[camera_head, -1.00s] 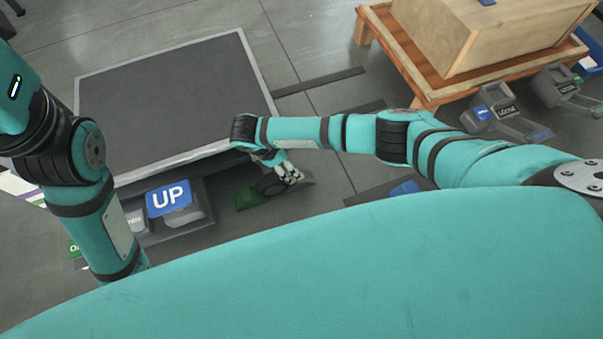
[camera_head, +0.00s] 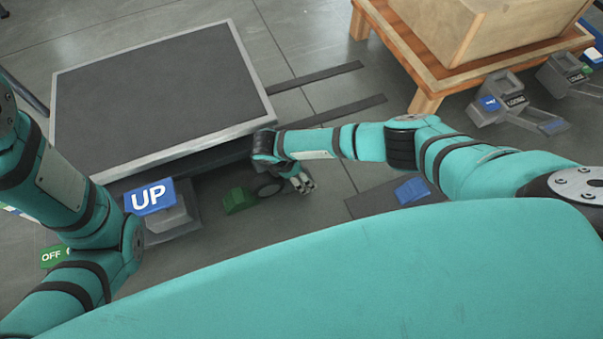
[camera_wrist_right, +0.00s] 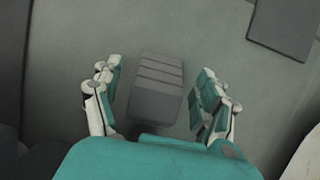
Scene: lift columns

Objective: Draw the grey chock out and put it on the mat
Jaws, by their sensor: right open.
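The grey chock (camera_wrist_right: 157,88), a ridged wedge-shaped block, lies on the floor between the spread fingers of my right gripper (camera_wrist_right: 160,97) in the right wrist view. A gap shows on each side of it. In the head view my right gripper (camera_head: 304,184) is low beside the front right corner of the lift platform (camera_head: 258,123); I cannot make out the grey chock there. A dark flat mat (camera_head: 362,206) lies on the floor to the right, with a blue block (camera_head: 411,190) on it. My left arm shows at the left, but its gripper is out of view.
A green block (camera_head: 236,200) lies left of my right gripper. A blue UP sign (camera_head: 150,196) stands on a grey pedal unit at the platform's front. A wooden stand with a crate (camera_head: 515,30) is at the upper right. Dark strips (camera_head: 315,77) run along the floor behind.

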